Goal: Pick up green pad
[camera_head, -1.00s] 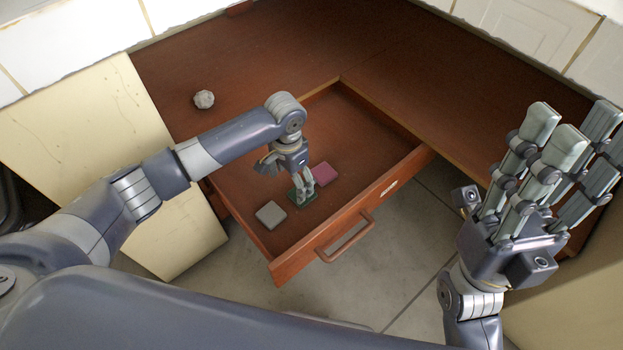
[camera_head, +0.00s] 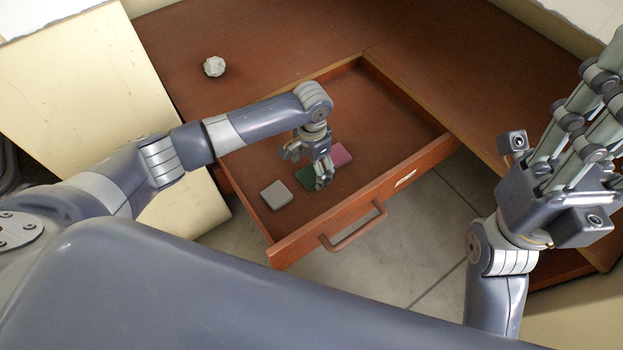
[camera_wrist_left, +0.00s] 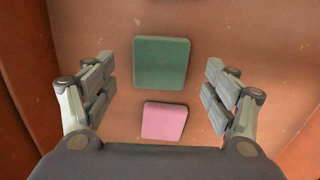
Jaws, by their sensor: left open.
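The green pad (camera_head: 305,178) lies flat in the open drawer, between a grey pad and a pink pad, partly hidden by my left gripper (camera_head: 322,181). In the left wrist view the whole green pad (camera_wrist_left: 161,62) shows, centred between the open fingers (camera_wrist_left: 159,80) and a little beyond them. The left gripper is open and empty above the drawer floor. The pink pad (camera_head: 341,156) also shows in the left wrist view (camera_wrist_left: 164,121), closer to the palm. My right gripper (camera_head: 596,105) is raised at the right edge, fingers spread and partly cut off, with nothing seen in it.
The grey pad (camera_head: 276,195) lies left of the green one. Wooden drawer walls surround the pads; the front (camera_head: 375,200) has a handle (camera_head: 353,228). A pale faceted ball (camera_head: 214,66) sits on the brown surface behind. The drawer's back right part is clear.

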